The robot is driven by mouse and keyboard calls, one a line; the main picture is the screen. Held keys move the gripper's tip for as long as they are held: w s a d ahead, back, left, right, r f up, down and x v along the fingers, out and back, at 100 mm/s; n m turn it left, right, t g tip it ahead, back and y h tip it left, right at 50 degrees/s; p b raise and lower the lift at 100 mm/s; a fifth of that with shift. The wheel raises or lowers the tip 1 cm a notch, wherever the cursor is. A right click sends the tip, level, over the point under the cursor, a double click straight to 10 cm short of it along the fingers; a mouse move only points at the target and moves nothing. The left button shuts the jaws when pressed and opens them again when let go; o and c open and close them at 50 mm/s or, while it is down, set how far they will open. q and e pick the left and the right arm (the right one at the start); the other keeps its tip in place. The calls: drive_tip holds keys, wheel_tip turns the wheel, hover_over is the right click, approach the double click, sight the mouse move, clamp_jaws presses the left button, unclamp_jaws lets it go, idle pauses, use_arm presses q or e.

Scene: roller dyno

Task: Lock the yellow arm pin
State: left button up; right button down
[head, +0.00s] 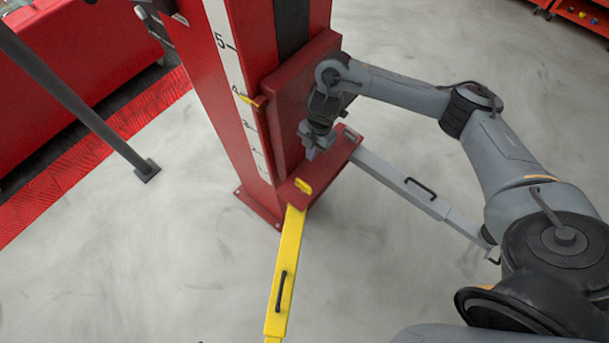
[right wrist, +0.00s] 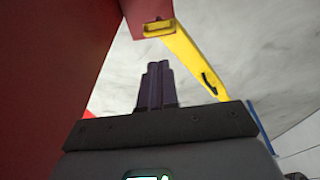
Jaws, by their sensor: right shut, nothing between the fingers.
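The yellow lift arm (head: 285,270) runs from the red carriage toward the bottom of the head view and has a black handle. Its small yellow pin (head: 303,187) shows on top of the carriage at the arm's root; whether it is locked I cannot tell. In the right wrist view the yellow arm (right wrist: 188,52) slants away beyond my fingers, with a yellow pin-like part (right wrist: 158,27) at its red end. My right gripper (head: 311,153) points down above the carriage, behind the pin and apart from it. Its fingers (right wrist: 157,68) are together and empty. My left gripper is not in view.
The red lift column (head: 235,100) with a white scale stands left of my right gripper. A grey lift arm (head: 400,185) with a black handle extends right from the carriage, below my right arm. A dark slanted post (head: 85,110) stands at left. Open floor surrounds the yellow arm.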

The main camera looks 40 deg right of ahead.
approach(304, 183)
drive_tip(key=f, duration=0.4)
drive_tip(key=a+f, duration=0.1)
drive_tip(key=f, duration=0.1)
drive_tip(key=shift+w+a+f, duration=0.1)
drive_tip(key=shift+f, duration=0.25)
idle(0.4)
wheel_tip(304, 183, down, 3)
drive_tip(key=b, duration=0.2)
drive_tip(key=shift+f+b, duration=0.15)
drive_tip(key=shift+b, duration=0.2)
